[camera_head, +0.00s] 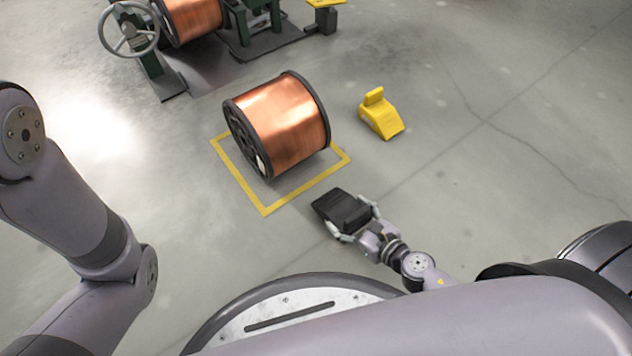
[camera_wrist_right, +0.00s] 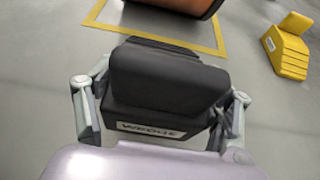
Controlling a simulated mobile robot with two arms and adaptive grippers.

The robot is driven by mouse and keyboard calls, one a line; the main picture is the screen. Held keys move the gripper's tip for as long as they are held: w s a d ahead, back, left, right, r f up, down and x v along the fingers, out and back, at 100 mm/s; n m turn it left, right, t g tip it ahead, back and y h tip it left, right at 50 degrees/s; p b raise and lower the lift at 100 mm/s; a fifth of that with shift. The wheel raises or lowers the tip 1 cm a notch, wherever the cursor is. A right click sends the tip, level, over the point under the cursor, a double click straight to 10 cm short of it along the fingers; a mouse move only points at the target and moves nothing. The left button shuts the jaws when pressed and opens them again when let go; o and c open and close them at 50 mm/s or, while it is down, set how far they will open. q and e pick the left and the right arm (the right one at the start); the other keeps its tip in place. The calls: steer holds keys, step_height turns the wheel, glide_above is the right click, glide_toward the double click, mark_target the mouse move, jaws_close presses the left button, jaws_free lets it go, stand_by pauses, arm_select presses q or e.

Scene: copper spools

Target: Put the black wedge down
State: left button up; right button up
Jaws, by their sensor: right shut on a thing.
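The black wedge (camera_head: 341,208) is in my right gripper (camera_head: 352,222), in front of the copper spool's near side. In the right wrist view the black wedge (camera_wrist_right: 165,85) fills the middle, with a label reading "WEDGE" facing me. The fingers of my right gripper (camera_wrist_right: 160,110) are on its left and right sides, shut on it. I cannot tell whether the wedge touches the floor or hangs just above it. My left arm shows at the left of the head view, but its gripper is out of the picture.
A copper spool (camera_head: 282,122) lies on its side inside a yellow floor outline (camera_head: 240,184). A yellow wedge (camera_head: 381,117) stands right of it. A green stand with a handwheel (camera_head: 128,30) and another spool (camera_head: 192,18) are at the back. The floor at right is clear.

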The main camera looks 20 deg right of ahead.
steer(key=w+a, duration=0.1)
steer(key=w, duration=0.2)
steer(key=w+a+p, duration=0.1)
steer(key=w, duration=0.3)
steer(key=w+a+p, duration=0.1)
steer(key=w+a, duration=0.1)
steer(key=w, duration=0.2)
steer(key=shift+r, duration=0.15)
steer(key=shift+w+a, duration=0.15)
steer(key=shift+w, duration=0.3)
step_height(320, 180, down, 4)
steer(key=b, duration=0.3)
steer(key=shift+r, duration=0.2)
steer(key=shift+f+b, duration=0.3)
steer(key=shift+b, duration=0.1)
steer(key=o, duration=1.7)
steer(key=shift+c, duration=0.2)
steer(key=shift+r, duration=0.15)
